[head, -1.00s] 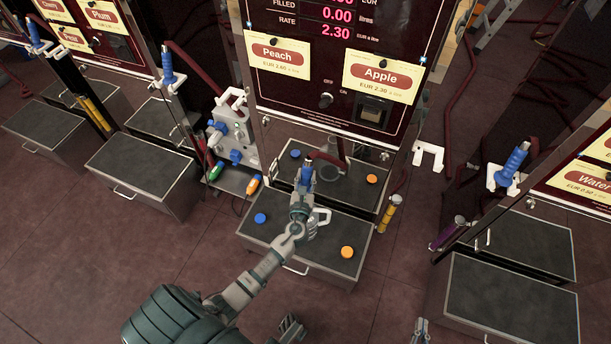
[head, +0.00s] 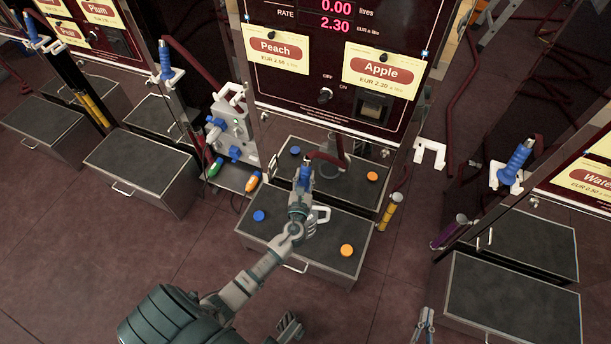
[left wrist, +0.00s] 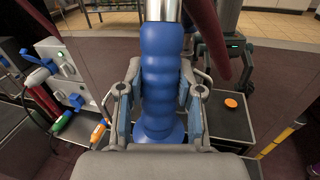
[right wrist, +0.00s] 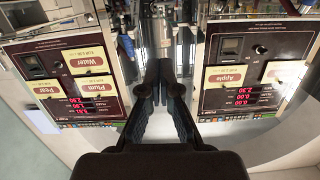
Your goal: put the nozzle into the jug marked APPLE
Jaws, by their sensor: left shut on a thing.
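My left gripper (head: 304,182) is shut on the blue handle of a nozzle (left wrist: 160,75), which fills the middle of the left wrist view. It holds the nozzle above the grey stand (head: 272,246) under the Peach and Apple panel. A dark red hose (head: 326,157) runs from the nozzle toward the back. Just below the gripper, a jug (head: 321,214) shows only its pale handle side; my arm hides the rest, and I see no marking on it. The nozzle's tip is hidden. My right gripper (right wrist: 158,82) is shut and empty, low in the head view (head: 425,322).
Blue discs (head: 259,216) lie left and orange discs (head: 346,250) right on the stand's two levels. The Apple sign (head: 382,71) hangs right of the Peach sign (head: 275,46). A white holder (head: 429,152) is empty. Another blue nozzle (head: 516,160) hangs at right.

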